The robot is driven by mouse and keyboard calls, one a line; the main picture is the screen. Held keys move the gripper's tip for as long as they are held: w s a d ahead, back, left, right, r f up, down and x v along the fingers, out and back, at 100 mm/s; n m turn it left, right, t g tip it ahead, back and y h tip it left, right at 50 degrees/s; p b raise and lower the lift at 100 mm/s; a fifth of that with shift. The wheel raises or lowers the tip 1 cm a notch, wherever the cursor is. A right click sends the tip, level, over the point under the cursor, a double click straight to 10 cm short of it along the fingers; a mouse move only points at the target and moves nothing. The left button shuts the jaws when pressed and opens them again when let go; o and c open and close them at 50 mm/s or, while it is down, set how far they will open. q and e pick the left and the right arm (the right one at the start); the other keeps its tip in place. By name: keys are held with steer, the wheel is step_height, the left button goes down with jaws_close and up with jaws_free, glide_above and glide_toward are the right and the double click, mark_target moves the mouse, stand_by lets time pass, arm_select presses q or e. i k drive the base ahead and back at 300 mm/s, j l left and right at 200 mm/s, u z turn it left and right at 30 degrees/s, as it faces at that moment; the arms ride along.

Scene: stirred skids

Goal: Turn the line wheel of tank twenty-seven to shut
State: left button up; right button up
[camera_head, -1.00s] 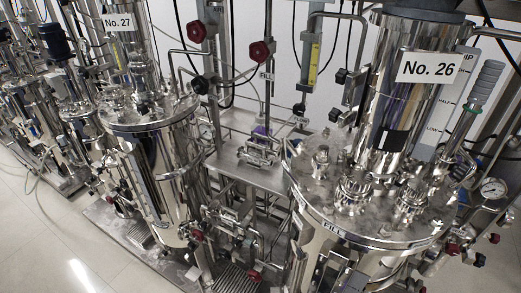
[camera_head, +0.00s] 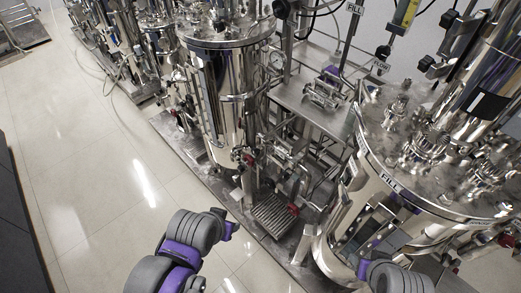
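Tank twenty-seven (camera_head: 222,75) is the steel vessel left of centre; its number plate is out of the frame now. A small dark-red wheel (camera_head: 248,159) sits low at its right side, and another red wheel (camera_head: 293,209) sits lower on the pipes between the tanks. I cannot tell which wheel is its line wheel, nor how far any is turned. My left arm's grey and purple links come up at the bottom, in front of the skid and apart from it. My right arm shows at the bottom right. Neither gripper's fingers can be seen.
Tank twenty-six (camera_head: 345,215), with a FILL mark on its rim, stands close on the right. A steel shelf (camera_head: 310,108) with fittings and pipes lies between the tanks. The tiled floor (camera_head: 85,170) at left is clear. A dark panel (camera_head: 15,215) edges the far left.

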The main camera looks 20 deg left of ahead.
mark_target(251, 164)
steer(key=j+u, duration=0.3)
steer(key=u, duration=0.15)
steer(key=i+j+u, duration=0.1)
steer(key=j+u, duration=0.15)
steer(key=u, duration=0.15)
steer(key=i+j+u, duration=0.15)
steer(key=u, duration=0.25)
steer(key=j, duration=0.1)
